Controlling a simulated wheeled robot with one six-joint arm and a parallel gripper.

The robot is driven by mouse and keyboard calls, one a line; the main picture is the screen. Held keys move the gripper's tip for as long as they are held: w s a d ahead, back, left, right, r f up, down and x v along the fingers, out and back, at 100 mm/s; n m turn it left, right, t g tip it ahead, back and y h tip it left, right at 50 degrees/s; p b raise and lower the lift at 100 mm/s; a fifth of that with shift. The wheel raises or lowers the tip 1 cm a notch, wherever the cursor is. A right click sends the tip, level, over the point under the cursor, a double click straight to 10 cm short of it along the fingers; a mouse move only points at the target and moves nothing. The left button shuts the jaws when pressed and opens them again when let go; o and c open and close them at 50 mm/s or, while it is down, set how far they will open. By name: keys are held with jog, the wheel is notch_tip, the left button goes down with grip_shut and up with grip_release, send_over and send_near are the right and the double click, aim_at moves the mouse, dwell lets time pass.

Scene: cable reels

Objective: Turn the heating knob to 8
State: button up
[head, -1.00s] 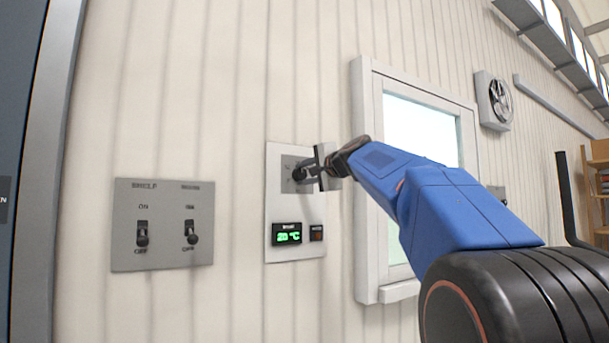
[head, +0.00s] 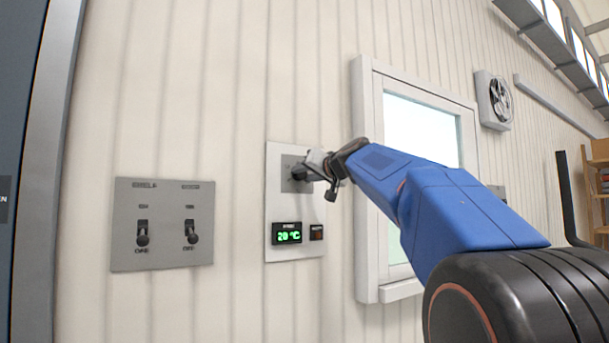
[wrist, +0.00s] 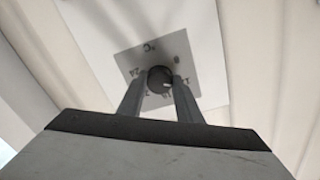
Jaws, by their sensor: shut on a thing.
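The heating knob (wrist: 159,79) is a round black dial on a grey square plate (wrist: 135,62) with printed marks, seen in the wrist view. The marks are too small to read surely. In the head view the plate (head: 288,184) is at the top of a pale wall panel (head: 280,209), and the knob is mostly behind my gripper. My gripper (head: 303,172) is shut on the knob, with one finger on each side of it in the wrist view (wrist: 160,84). A green display (head: 288,234) below reads 20 °C.
A grey switch plate (head: 163,255) with two toggle switches is left of the panel. A window (head: 368,110) is to the right, behind my arm. A fan (head: 494,100) hangs farther right on the wall.

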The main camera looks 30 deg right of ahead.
jog(key=n, duration=0.5)
jog(key=shift+f+n, duration=0.15)
jog(key=shift+n, duration=0.15)
jog(key=n, duration=0.5)
jog(key=shift+d+n, duration=0.1)
jog(key=shift+n, duration=0.3)
jog(key=o, duration=1)
jog(key=shift+o, duration=0.2)
jog(key=s, duration=1.7)
jog(key=shift+s+f, duration=0.15)
